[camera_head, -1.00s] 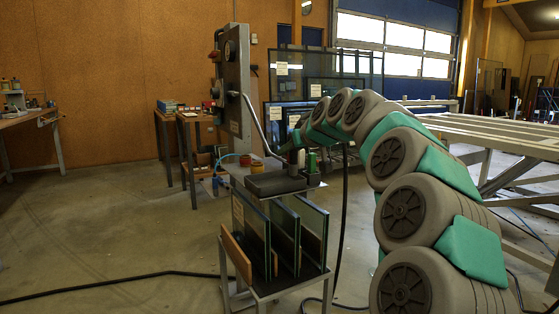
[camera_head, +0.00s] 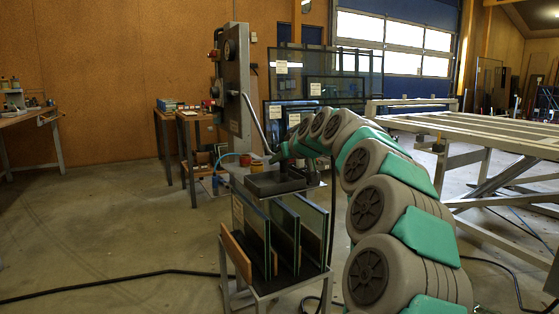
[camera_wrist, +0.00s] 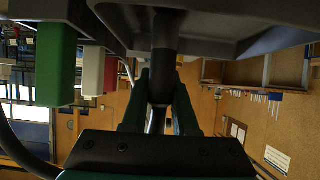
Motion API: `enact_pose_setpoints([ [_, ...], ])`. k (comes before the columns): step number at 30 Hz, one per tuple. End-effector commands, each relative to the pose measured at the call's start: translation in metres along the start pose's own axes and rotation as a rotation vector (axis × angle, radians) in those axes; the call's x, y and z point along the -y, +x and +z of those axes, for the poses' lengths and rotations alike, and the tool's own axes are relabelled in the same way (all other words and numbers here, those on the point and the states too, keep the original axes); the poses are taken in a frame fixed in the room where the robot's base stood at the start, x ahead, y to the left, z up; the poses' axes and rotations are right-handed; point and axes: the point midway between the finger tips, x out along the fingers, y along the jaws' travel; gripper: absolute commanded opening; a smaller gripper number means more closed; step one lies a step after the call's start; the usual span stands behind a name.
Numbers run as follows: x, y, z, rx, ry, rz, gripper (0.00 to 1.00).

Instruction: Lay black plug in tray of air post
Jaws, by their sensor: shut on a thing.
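The air post (camera_head: 235,95) is a tall grey column with a gauge, left of my arm in the head view. The dark, shallow tray (camera_head: 262,187) is beside its foot, above the glass rack. My gripper (camera_head: 282,157) is over the tray. In the wrist view my gripper (camera_wrist: 160,85) is shut on the black plug (camera_wrist: 166,40), a dark cylinder between the two green fingers. The plug's far end reaches the grey tray (camera_wrist: 225,25) in that view. I cannot tell whether it touches the tray floor. In the head view the plug is hardly distinguishable.
Glass panes (camera_head: 285,230) stand in the rack below the tray. A green block (camera_wrist: 56,65), a white block (camera_wrist: 92,70) and a red one are close by in the wrist view. An orange-brown roll (camera_head: 256,167) and blue hose lie behind the tray. A black cable crosses the floor.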

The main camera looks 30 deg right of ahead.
Motion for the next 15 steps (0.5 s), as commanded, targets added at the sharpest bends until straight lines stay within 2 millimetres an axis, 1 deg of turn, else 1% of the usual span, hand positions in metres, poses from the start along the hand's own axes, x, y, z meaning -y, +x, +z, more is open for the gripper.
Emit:
enact_pose_setpoints([
  [5, -0.0005, -0.0003, -0.0006, -0.001, 0.000, 0.001, 0.00],
  [10, -0.0003, 0.0024, 0.0041, -0.001, 0.000, 0.001, 0.00],
  [11, -0.0003, 0.0017, 0.0029, -0.001, 0.000, 0.001, 0.31],
  [15, -0.0004, 0.0016, 0.0027, -0.001, 0.000, 0.001, 0.46],
])
